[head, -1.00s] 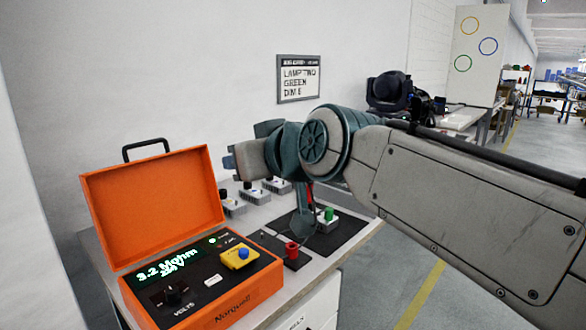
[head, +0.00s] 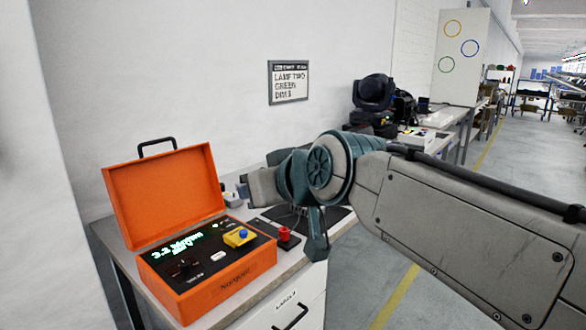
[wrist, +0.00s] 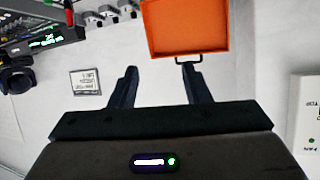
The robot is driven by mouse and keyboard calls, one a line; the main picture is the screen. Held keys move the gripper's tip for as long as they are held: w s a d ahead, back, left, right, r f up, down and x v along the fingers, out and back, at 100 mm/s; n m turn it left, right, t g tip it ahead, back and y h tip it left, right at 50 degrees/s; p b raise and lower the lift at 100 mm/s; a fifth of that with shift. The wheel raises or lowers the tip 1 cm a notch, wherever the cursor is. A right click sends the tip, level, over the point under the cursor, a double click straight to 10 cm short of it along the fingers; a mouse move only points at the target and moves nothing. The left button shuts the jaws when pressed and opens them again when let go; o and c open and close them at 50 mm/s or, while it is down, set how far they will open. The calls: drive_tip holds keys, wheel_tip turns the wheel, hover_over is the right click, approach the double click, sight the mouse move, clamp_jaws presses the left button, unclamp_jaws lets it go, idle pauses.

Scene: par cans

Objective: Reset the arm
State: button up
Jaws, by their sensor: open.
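My arm (head: 470,210) reaches in from the right in the head view, and its bent wrist end hangs over the bench (head: 262,273). My gripper (wrist: 158,86) shows in the wrist view with its two fingers wide apart and nothing between them. In the head view the fingers cannot be made out clearly behind the wrist links. The open orange case (head: 165,195) stands on the bench to the left of my arm. Its lid also shows at the top of the wrist view (wrist: 185,25), beyond the fingertips.
My arm hides part of the bench top. A wall sign (head: 288,82) hangs behind. Black lamps (head: 374,92) stand on a further bench. Open floor with a yellow line (head: 395,297) lies right.

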drive_tip(key=s+d+f+m+g+h+p, duration=0.3)
drive_tip(key=s+d+f+g+p, duration=0.1)
drive_tip(key=s+d+p, duration=0.3)
drive_tip(key=s+d+f+m+g+h+p, duration=0.3)
drive_tip(key=s+d+f+p, duration=0.3)
drive_tip(key=d, duration=0.6)
drive_tip(key=s+g+h+p, duration=0.1)
drive_tip(key=p, duration=0.1)
drive_tip(key=shift+d+f+m+p, duration=0.2)
drive_tip(key=shift+f+m+p, duration=0.1)
drive_tip(key=shift+p, duration=0.1)
drive_tip(key=shift+c, duration=0.7)
drive_tip(key=shift+s+d, duration=0.1)
